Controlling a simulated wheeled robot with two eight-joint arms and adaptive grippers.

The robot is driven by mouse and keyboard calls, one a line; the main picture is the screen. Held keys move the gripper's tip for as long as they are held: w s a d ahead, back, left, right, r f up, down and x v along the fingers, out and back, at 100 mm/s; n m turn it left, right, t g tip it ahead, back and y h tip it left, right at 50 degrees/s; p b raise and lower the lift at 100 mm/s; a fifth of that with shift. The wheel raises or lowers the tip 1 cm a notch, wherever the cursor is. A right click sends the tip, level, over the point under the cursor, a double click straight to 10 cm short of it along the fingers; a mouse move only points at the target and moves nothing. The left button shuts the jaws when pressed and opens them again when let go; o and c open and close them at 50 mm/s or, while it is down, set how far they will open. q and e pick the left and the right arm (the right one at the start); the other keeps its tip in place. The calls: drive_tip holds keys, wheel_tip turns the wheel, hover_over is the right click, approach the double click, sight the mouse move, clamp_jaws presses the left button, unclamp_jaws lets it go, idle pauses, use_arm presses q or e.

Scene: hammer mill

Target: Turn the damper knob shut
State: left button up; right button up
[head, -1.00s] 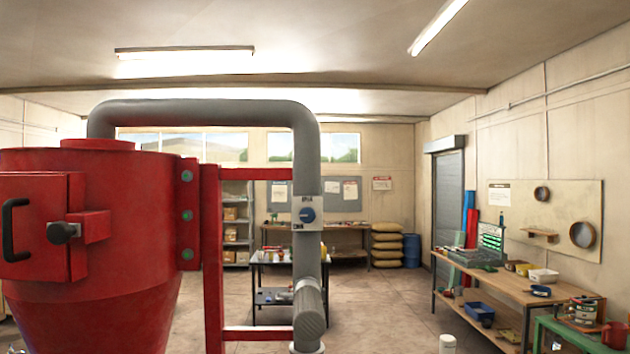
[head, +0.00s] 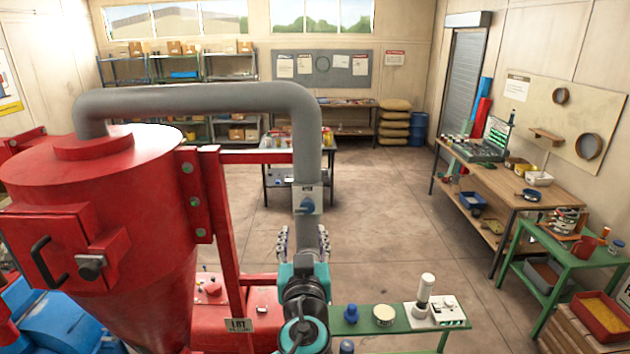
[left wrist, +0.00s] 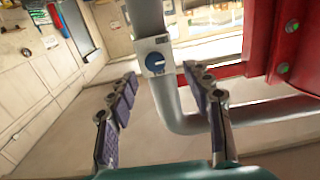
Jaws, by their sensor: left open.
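The damper knob (head: 307,205) is a blue round knob on a pale plate, fixed to the front of the grey vertical pipe (head: 308,165). In the left wrist view the knob (left wrist: 155,62) shows on its plate, ahead of my fingertips and between their lines. My left gripper (head: 303,236) is just below the knob in the head view, its fingers spread on either side of the pipe. It is open and empty, and it also shows in the left wrist view (left wrist: 160,82). It appears apart from the knob. My right gripper is not in view.
A red hopper (head: 110,220) and red frame post (head: 222,225) stand left of the pipe. A green bench (head: 385,322) with a white bottle (head: 426,290) is at the lower right. The floor (head: 400,210) beyond is clear.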

sight(308, 208)
use_arm(q)
drive_tip(key=w, duration=0.2)
drive_tip(key=w+p, duration=0.1)
drive_tip(key=w, duration=0.2)
drive_tip(key=w+d+r, duration=0.1)
drive_tip(key=w, duration=0.1)
drive_tip(key=shift+w+r, duration=0.1)
drive_tip(key=shift+w, duration=0.3)
drive_tip(key=c, duration=1.1)
